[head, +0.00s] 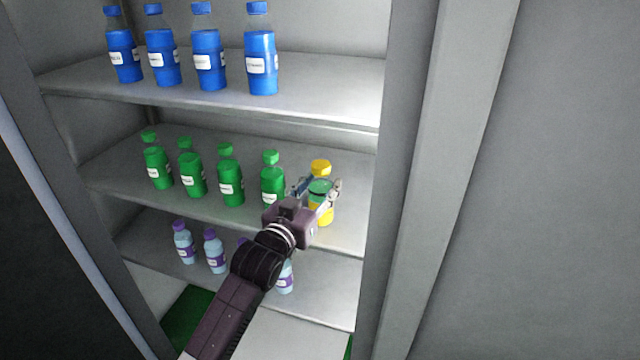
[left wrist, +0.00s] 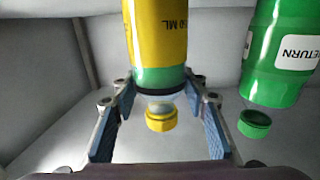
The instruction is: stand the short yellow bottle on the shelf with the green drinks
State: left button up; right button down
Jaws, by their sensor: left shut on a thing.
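The short yellow bottle (head: 326,216) has a yellow cap and a green band near its shoulder. It is upright at the right end of the middle shelf (head: 340,240), right of the row of green drinks (head: 231,182). My left gripper (head: 319,188) is shut on it around the upper part. In the left wrist view the bottle (left wrist: 160,35) appears cap down between the blue-padded fingers of the left gripper (left wrist: 158,95). I cannot tell whether its base touches the shelf. The nearest green drink (left wrist: 280,60) stands beside it, apart from the fingers. My right gripper is not in view.
Blue bottles (head: 208,65) stand on the upper shelf (head: 330,95). Pale bottles with purple caps (head: 184,245) stand on the lower shelf (head: 325,285), partly hidden by my left arm. The cabinet's side post (head: 400,190) is close to the right of the yellow bottle.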

pick_arm(q)
jog(key=o, duration=1.4)
jog(key=shift+r, duration=0.1)
jog(key=b+v, duration=0.1)
jog(key=v, duration=1.1)
jog(key=s+a+f+n+g+y, duration=0.1)
jog(key=s+a+f+g+y, duration=0.2)
jog(key=f, duration=1.2)
jog(key=s+a+f+g, duration=0.1)
jog(key=s+a+f, duration=0.35)
jog(key=f, duration=1.05)
jog(key=s+a+f+n+g+y, duration=0.1)
jog(key=s+a+f+g+y, duration=0.2)
jog(key=f, duration=1.3)
jog(key=s+a+f+g, duration=0.2)
jog(key=s+f, duration=0.6)
jog(key=s, duration=0.2)
jog(key=s+a+f+g, duration=0.2)
jog(key=s+f, duration=0.7)
jog(key=s+a+f+g, duration=0.1)
jog(key=s+f, duration=0.1)
jog(key=s, duration=0.5)
jog(key=s+a+f+g+y, duration=0.1)
jog(key=s+f+g, duration=0.1)
jog(key=s, duration=0.6)
jog(key=s+a+f+g, duration=0.1)
jog(key=s+a+f, duration=0.1)
jog(key=s, duration=0.6)
jog(key=shift+f, duration=0.8)
